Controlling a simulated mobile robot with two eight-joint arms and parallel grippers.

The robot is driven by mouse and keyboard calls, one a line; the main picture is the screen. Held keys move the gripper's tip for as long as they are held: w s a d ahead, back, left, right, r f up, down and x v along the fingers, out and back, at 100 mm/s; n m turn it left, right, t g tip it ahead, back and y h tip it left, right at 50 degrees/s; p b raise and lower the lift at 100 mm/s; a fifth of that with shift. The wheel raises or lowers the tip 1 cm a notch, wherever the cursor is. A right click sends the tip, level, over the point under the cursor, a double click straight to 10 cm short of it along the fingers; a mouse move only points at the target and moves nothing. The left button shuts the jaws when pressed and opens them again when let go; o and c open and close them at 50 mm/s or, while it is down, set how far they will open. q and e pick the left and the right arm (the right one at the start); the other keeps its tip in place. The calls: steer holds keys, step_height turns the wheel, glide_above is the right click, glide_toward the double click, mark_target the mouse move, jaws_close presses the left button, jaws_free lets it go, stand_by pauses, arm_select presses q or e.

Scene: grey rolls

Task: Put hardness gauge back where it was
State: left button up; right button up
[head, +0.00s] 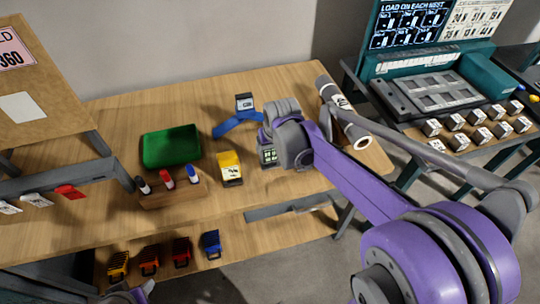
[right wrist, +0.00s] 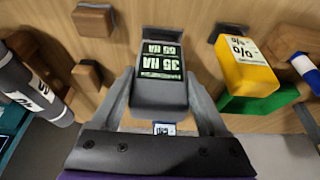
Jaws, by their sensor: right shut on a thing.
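The hardness gauge (right wrist: 160,88) is a dark grey block with a pale green label reading 35 HA and 60 HA. In the right wrist view it sits between the two fingers of my right gripper (right wrist: 163,110), which is shut on it. In the head view the gauge's label (head: 268,155) shows just below my right gripper (head: 275,140), over the right part of the wooden table (head: 110,115). The gripper and arm hide much of the gauge there; I cannot tell whether it touches the table. Only a small purple part of my left arm shows at the bottom left; its jaws are not clear.
A yellow block (head: 230,168) stands left of the gauge, with a blue stand (head: 238,124) behind it. A green tray (head: 171,148) and a wooden marker rack (head: 172,193) lie farther left. A grey roll (head: 325,88) lies close on the right. Wooden blocks (right wrist: 88,75) show in the wrist view.

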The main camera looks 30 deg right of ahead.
mark_target(271, 152)
step_height(271, 152, down, 4)
steer(key=shift+w+r, duration=0.1)
steer(key=shift+w, duration=0.05)
steer(key=shift+f, duration=0.2)
steer(key=shift+f, duration=0.15)
steer(key=o, duration=1.3)
